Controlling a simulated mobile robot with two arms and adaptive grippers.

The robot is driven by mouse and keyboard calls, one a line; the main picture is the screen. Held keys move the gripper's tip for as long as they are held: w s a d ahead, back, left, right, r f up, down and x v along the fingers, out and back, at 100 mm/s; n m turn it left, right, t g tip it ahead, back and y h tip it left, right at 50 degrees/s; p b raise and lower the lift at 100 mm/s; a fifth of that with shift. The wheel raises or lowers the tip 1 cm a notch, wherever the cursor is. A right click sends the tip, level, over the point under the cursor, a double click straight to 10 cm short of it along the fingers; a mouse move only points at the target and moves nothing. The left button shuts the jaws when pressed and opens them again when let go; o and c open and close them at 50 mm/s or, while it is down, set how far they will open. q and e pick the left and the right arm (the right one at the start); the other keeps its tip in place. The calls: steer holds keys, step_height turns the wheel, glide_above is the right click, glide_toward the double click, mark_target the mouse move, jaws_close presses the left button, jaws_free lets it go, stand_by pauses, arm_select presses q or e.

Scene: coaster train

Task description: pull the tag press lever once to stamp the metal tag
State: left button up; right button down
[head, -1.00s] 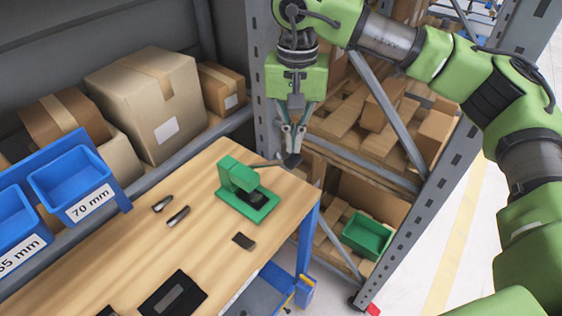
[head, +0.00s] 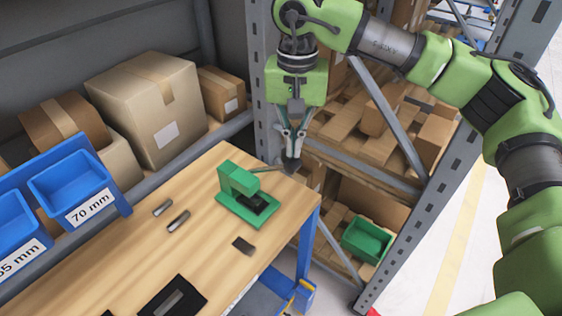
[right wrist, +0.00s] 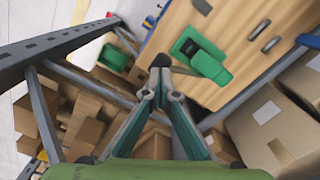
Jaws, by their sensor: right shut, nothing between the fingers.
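The green tag press (head: 238,180) stands near the right end of the wooden table. It also shows in the right wrist view (right wrist: 207,62). Its thin dark lever (head: 266,169) sticks out to the right, past the table's back edge. A dark piece (head: 256,201) lies on the press base; I cannot tell if it is the metal tag. My right gripper (head: 291,164) is shut and empty, its fingertips at the lever's outer end and hiding part of it. In the right wrist view the fingertips (right wrist: 161,70) are close to the lever end; contact is unclear. My left gripper is not in view.
A small dark plate (head: 243,246), two small grey pieces and a black tray (head: 190,288) lie on the table (head: 120,255). Blue bins (head: 70,182) and cardboard boxes (head: 150,105) stand at the left. A metal rack with boxes and a green bin (head: 366,240) stands behind.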

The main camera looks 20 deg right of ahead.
steer(key=shift+f, duration=0.2)
steer(key=shift+s+d+f+b, duration=0.15)
steer(key=shift+s+f+b, duration=0.05)
steer(key=shift+f+b, duration=1.05)
steer(key=shift+s+d+f+b, duration=0.15)
steer(key=shift+f+b, duration=1)
steer(key=shift+f, duration=0.4)
steer(key=shift+s+d+f+b, duration=0.15)
steer(key=shift+s+f+b, duration=0.05)
steer(key=shift+f+b, duration=0.4)
steer(key=shift+s+d+f+b, duration=0.15)
steer(key=shift+s+f+b, duration=0.05)
steer(key=shift+f+b, duration=0.35)
step_height(320, 180, up, 11)
steer(key=p, duration=0.6)
glide_above(297, 164)
steer(key=s, duration=0.1)
steer(key=shift+s+d+r, duration=0.1)
steer(key=shift+d, duration=0.35)
stand_by(0.5)
